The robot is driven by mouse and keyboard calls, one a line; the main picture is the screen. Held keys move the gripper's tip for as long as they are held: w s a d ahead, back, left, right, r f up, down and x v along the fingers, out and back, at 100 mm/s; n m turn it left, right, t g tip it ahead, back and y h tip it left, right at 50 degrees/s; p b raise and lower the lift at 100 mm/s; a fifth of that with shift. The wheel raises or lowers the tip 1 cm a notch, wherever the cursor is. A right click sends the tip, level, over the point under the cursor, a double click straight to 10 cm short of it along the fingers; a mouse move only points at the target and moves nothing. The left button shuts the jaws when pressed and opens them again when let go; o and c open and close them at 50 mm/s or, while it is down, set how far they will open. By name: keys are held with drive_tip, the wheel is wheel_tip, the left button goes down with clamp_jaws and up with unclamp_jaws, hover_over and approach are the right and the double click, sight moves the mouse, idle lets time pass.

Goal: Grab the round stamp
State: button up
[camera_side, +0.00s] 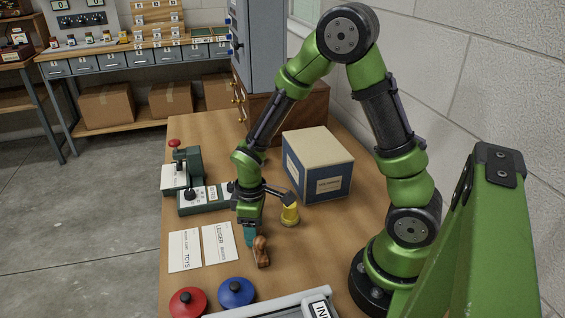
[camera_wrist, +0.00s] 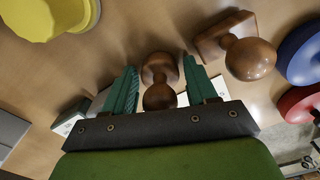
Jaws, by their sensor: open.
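A round wooden stamp with a ball knob (camera_wrist: 160,97) stands between my fingers in the wrist view. My gripper (camera_wrist: 159,66) is open, with one teal finger on each side of the stamp and small gaps visible. A second wooden stamp, with a rectangular base and round knob (camera_wrist: 248,58), lies just right of the fingers. In the side view my gripper (camera_side: 249,238) is low over the table, pointing down. A brown stamp (camera_side: 262,254) shows beside it, likely the rectangular one; the round stamp seems hidden by the gripper.
A yellow object (camera_side: 290,215) and a blue-and-cream box (camera_side: 318,165) stand behind right of my gripper. Two labelled cards (camera_side: 185,250) lie left. Red (camera_side: 188,302) and blue (camera_side: 236,292) round lids are in front. Green lever devices (camera_side: 203,198) stand at back left.

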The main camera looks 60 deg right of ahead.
drive_tip(key=shift+c, duration=0.3)
drive_tip(key=c, duration=0.8)
drive_tip(key=shift+r, duration=0.1)
